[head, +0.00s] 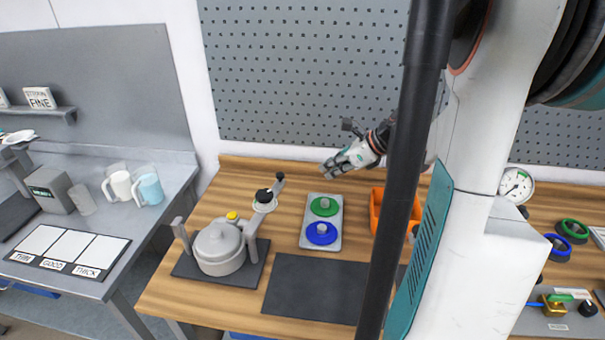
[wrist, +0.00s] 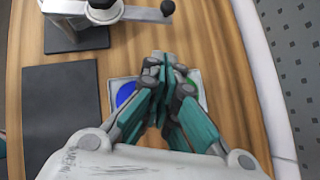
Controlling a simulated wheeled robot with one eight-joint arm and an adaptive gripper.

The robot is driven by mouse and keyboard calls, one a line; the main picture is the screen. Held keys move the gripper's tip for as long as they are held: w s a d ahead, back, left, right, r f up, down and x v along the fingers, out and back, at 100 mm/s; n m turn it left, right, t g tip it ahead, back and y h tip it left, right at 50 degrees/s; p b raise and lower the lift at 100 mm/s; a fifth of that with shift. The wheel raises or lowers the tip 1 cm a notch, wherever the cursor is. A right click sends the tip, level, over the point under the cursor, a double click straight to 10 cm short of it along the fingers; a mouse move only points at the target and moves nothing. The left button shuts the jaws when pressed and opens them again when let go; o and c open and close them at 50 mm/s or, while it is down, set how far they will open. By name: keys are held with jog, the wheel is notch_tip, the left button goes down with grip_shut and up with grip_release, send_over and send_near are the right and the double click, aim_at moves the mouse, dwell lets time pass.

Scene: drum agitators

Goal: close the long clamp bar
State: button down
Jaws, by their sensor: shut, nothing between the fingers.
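The drum pot (head: 219,250) is grey with a pale lid and stands on a dark mat at the left of the wooden bench. A grey post (head: 181,236) rises at its left. A grey bar (head: 252,228), which looks like the long clamp bar, runs from the pot's right side up and away, off the lid. Its far end carries a black hub (head: 264,195) and a small crank. In the wrist view the hub (wrist: 103,4) shows at the top edge, partly cut off. My gripper (head: 332,170) is shut and empty, above the bench's back, right of the crank; its fingers (wrist: 166,62) show in the wrist view.
A grey tray (head: 306,241) with a green and a blue disc lies below my gripper. An orange bin (head: 376,211) stands to its right, partly hidden by a black pole. A dark mat (head: 312,288) lies bare in front. The perforated wall panel (head: 300,80) is behind.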

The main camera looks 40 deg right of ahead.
jog(key=w+r+b+x, duration=0.2)
jog(key=b+x, duration=0.1)
jog(key=x, duration=0.9)
jog(key=shift+w+a+f, duration=0.25)
jog(key=shift+a, duration=0.15)
